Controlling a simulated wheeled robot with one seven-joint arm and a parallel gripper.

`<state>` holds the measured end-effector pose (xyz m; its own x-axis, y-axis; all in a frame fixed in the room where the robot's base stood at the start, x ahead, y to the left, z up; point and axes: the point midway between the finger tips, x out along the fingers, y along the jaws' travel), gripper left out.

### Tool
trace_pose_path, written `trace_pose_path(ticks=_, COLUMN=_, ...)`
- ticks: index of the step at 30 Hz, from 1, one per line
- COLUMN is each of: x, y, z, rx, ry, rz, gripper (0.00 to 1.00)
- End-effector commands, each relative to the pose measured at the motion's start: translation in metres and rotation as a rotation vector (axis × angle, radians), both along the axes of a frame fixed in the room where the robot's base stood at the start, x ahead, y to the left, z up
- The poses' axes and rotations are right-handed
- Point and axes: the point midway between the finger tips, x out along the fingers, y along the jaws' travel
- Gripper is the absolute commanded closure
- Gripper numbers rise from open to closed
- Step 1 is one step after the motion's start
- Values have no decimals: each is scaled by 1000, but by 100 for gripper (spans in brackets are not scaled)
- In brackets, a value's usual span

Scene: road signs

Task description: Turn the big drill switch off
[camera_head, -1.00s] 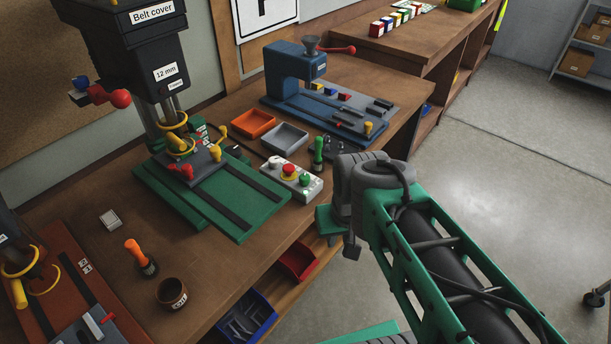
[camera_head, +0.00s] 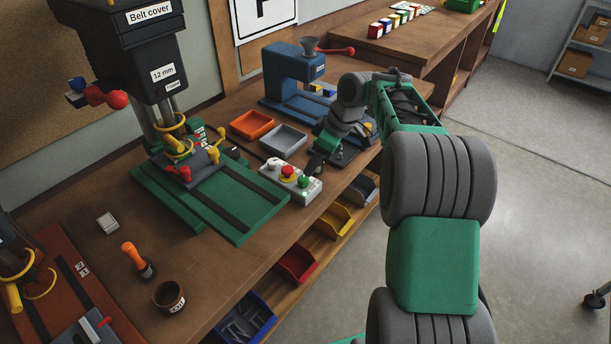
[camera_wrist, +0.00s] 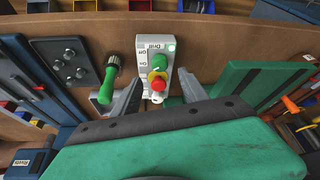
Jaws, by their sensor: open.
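The big drill press (camera_head: 158,65) with a "Belt cover" label stands at the left of the head view, over a green base (camera_head: 215,190). The grey switch box (camera_head: 275,176) sits by the base's right side, with white, red and green controls. In the wrist view the box (camera_wrist: 148,45) reads "Drill" with on/off marks, a green knob (camera_wrist: 160,62), a red button on yellow (camera_wrist: 158,84) and a pale round lamp.
A green-handled tool (camera_wrist: 108,82) stands close left of the gripper in the wrist view. Orange (camera_head: 252,124) and grey (camera_head: 284,139) trays lie behind the box. A blue machine (camera_head: 290,75) stands further back. Bins (camera_head: 297,262) sit below the bench's front edge.

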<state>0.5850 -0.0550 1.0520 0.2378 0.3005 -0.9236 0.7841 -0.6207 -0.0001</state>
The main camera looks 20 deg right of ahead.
Motion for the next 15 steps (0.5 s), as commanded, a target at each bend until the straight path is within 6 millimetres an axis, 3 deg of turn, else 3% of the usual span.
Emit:
trace_pose_path(ticks=9, x=11, y=17, z=-49, rx=1, ry=4, rz=1, gripper=49)
trace_pose_path(ticks=15, x=17, y=23, z=-69, rx=1, ry=1, rz=-1, gripper=49)
